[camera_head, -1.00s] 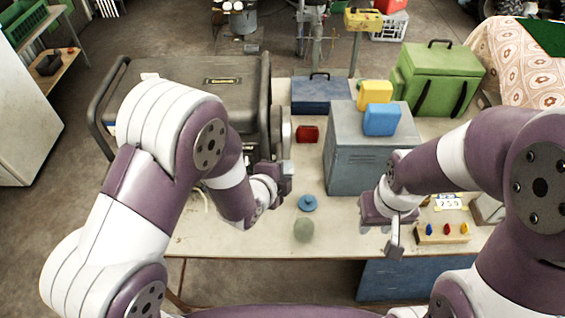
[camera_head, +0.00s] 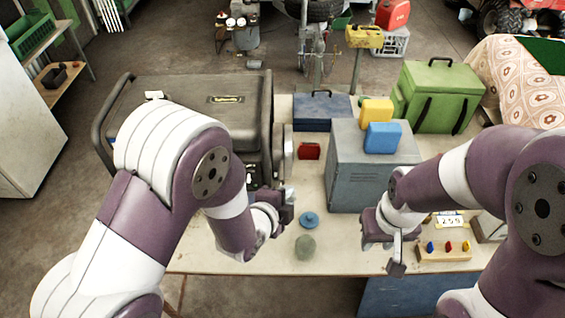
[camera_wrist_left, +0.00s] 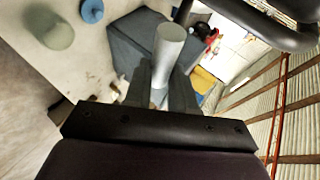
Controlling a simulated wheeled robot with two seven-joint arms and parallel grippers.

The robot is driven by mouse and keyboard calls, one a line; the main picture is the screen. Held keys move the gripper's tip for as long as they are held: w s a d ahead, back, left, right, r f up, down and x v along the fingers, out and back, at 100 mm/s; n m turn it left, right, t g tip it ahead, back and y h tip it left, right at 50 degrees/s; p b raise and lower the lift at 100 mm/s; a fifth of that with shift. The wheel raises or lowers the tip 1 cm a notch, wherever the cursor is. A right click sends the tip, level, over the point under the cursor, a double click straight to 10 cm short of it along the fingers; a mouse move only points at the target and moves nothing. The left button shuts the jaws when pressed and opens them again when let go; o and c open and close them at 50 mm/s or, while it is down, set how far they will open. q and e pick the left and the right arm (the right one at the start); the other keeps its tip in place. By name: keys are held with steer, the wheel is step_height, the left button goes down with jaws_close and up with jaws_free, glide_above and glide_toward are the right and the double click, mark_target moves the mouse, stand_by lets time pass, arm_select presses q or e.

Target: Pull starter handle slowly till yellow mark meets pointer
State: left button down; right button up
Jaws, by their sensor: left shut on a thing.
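The dark grey generator-like machine (camera_head: 190,100) stands on the left of the bench, with a round grey part (camera_head: 285,150) on its right side. My left gripper (camera_head: 284,207) is in front of this machine, above the bench. In the left wrist view its fingers (camera_wrist_left: 160,92) are shut on a pale grey cylindrical handle (camera_wrist_left: 171,48). Any cord from the handle is hidden. I cannot make out the yellow mark or the pointer. My right gripper (camera_head: 396,262) hangs near the bench's front edge by the grey cabinet; its finger opening is unclear.
A grey metal cabinet (camera_head: 372,175) carries yellow and blue containers. A red block (camera_head: 309,151), blue case (camera_head: 322,108) and green box (camera_head: 440,95) are farther back.

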arm_select(q)
steer(key=s+r+p, duration=0.2)
steer(key=s, duration=0.5)
steer(key=s+r+p, duration=0.2)
steer(key=s, duration=0.4)
steer(key=shift+s+r+p, duration=0.35)
steer(key=shift+s, duration=0.05)
stand_by(2.5)
steer(key=shift+s+r, duration=0.1)
steer(key=shift+s, duration=0.2)
steer(key=shift+w+f+b, duration=0.85)
steer(key=shift+w+f, duration=0.2)
steer(key=shift+w, duration=1.7)
steer(key=shift+w+f+b, duration=0.9)
steer(key=shift+w+f, duration=0.15)
steer(key=shift+w, duration=1.7)
steer(key=shift+w+f+b, duration=0.85)
steer(key=shift+w+f, duration=0.2)
steer(key=shift+w, duration=1.7)
steer(key=c, duration=0.9)
jaws_free()
steer(key=shift+o, duration=0.2)
steer(key=shift+r, duration=0.15)
